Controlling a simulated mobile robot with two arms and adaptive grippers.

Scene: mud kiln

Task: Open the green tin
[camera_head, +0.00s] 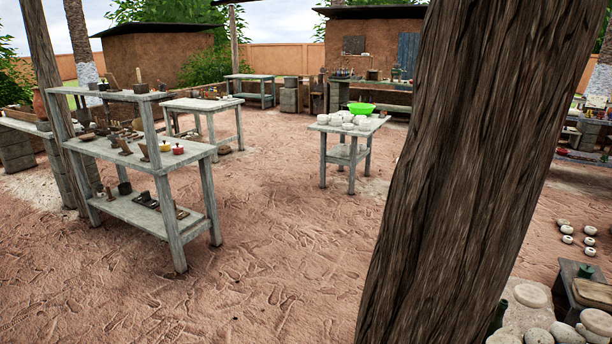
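A small dark green object (586,270) stands on a dark block at the lower right. It may be the green tin, but it is too small to tell whether it has a lid or is open. Another dark green thing (497,316) shows partly beside the trunk's lower right edge, mostly hidden. Neither of my grippers is in view.
A thick wooden trunk (460,170) stands close in front and hides much of the right side. A grey shelved workbench (135,155) with small items is at left. A table (347,128) with white pots and a green basin (361,108) stands mid-yard. Sandy ground between is clear.

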